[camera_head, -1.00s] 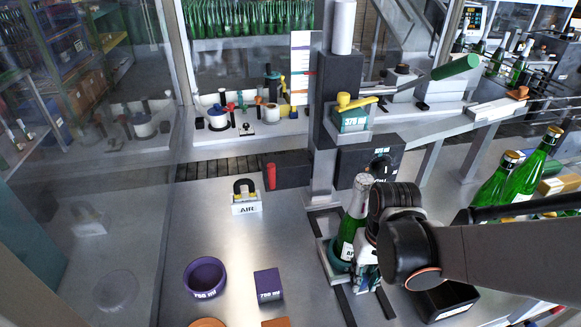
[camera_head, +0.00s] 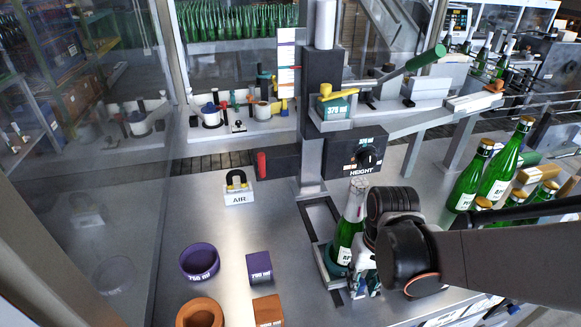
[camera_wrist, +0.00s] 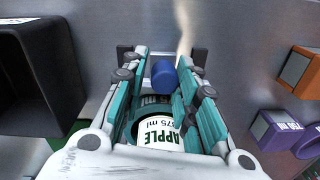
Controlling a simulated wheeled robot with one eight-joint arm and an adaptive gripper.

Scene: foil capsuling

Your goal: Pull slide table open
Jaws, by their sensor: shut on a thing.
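The slide table (camera_head: 324,262) is a small grey carriage on dark rails (camera_head: 322,216) below the capsuling machine. A green bottle with a pale foil top (camera_head: 350,214) stands upright on it in a teal holder. My gripper (camera_head: 362,278) is low beside the bottle, on its near right side. In the wrist view, the gripper's teal-padded fingers (camera_wrist: 162,78) flank a blue cylindrical handle (camera_wrist: 164,73), and I am shut on it. A white label reading APPLE (camera_wrist: 158,133) shows below it between the fingers. My wrist hides part of the carriage in the head view.
A black box marked HEIGHT (camera_head: 356,152) stands behind the bottle. The AIR block (camera_head: 239,195), purple ring (camera_head: 199,261), purple block (camera_head: 259,266) and orange ring (camera_head: 200,313) are to the left. Several green bottles (camera_head: 497,175) stand right.

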